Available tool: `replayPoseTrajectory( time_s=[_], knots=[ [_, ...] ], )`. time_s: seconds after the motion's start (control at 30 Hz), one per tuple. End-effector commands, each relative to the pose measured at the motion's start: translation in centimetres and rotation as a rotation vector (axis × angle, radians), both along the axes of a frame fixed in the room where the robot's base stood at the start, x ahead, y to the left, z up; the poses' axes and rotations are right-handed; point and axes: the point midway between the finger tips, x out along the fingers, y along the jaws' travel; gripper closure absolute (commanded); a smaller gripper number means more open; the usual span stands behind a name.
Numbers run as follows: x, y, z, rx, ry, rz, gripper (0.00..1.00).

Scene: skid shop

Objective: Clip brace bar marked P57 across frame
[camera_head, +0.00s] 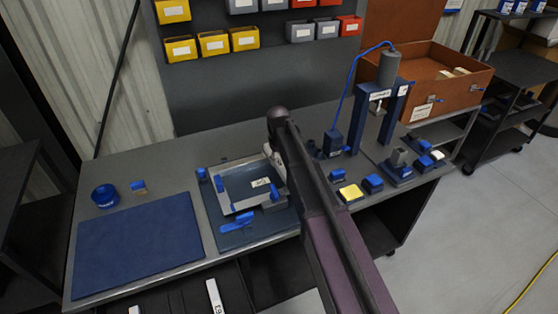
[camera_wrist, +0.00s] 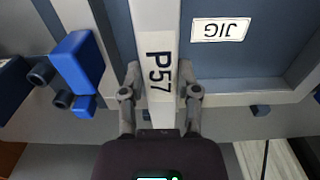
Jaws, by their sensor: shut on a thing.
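In the wrist view, the white brace bar marked P57 (camera_wrist: 158,40) runs from the top edge down between the fingers of my gripper (camera_wrist: 160,95), which is shut on it. The bar passes over the pale grey frame (camera_wrist: 235,98) on the blue jig, labelled JIG (camera_wrist: 218,29). I cannot tell whether the bar touches the frame. A blue clamp (camera_wrist: 78,60) is left of the bar. In the head view, the frame (camera_head: 219,190) lies on the jig (camera_head: 224,234) at mid-bench, with blue clamps (camera_head: 238,221) around it. My arm hides the gripper and most of the bar there.
A blue mat (camera_head: 138,243) lies at the left, with a blue round container (camera_head: 104,196) behind it. A blue press (camera_head: 360,118) and several small blocks stand at the right. Another white labelled bar (camera_head: 214,296) is below the front edge. A brown case (camera_head: 440,85) is at the back right.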

Motion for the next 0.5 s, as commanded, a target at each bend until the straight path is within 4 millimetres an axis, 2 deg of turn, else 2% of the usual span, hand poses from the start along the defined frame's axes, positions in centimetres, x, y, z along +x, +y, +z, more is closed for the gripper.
replayPoseTrajectory(
  time_s=[0.5],
  knots=[
    [0.00,-0.01,-0.98,0.000,0.000,0.000,1.00]
  ],
)
